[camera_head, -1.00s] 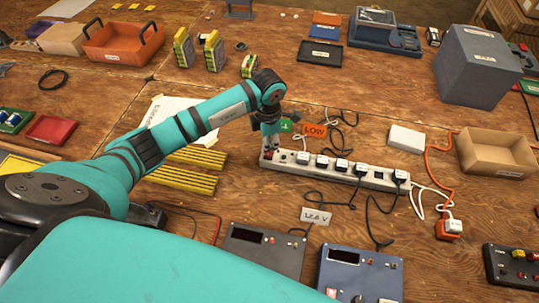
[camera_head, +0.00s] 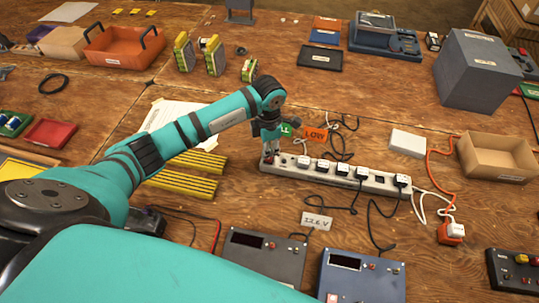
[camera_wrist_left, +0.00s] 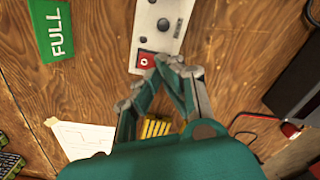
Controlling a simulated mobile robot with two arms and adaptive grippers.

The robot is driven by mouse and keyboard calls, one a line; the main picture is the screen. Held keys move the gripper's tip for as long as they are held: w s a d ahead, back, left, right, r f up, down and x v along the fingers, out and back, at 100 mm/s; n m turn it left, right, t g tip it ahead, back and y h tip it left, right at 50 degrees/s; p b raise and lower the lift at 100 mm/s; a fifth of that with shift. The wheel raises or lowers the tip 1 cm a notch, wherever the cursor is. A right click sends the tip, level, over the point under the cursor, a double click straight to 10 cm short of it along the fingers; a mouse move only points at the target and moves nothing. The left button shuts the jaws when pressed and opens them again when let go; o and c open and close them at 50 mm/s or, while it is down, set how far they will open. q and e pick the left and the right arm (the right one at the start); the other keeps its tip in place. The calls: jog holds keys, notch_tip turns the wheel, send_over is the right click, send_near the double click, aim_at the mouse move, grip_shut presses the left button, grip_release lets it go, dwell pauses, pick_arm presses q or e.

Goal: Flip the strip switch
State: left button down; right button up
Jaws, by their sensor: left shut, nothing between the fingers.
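The white power strip (camera_head: 330,173) lies on the wooden table with several plugs in its sockets. It also shows in the left wrist view (camera_wrist_left: 160,28). Its red switch (camera_wrist_left: 144,62) is at the strip's left end in the head view and shows just beyond my fingertips in the wrist view. My left gripper (camera_head: 270,153) points down over that end, and its shut fingertips (camera_wrist_left: 168,64) are beside the switch with nothing between them. I cannot tell whether they touch the switch. My right gripper does not show.
A green FULL tag (camera_wrist_left: 55,30) lies near the strip's end, and an orange LOW tag (camera_head: 315,134) lies behind the strip. Yellow striped bars (camera_head: 182,187) lie to the left. Two meter boxes stand in front. Cables cross the table around the strip.

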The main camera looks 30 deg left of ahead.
aim_at(269, 159)
pick_arm(q)
jog(key=shift+f, duration=0.1)
dwell(0.5)
jog(key=shift+f+b, duration=1.05)
jog(key=shift+f, duration=0.05)
dwell(0.4)
jog(key=shift+r, duration=0.15)
jog(key=shift+r+p, duration=2.4)
jog(key=shift+r, duration=1)
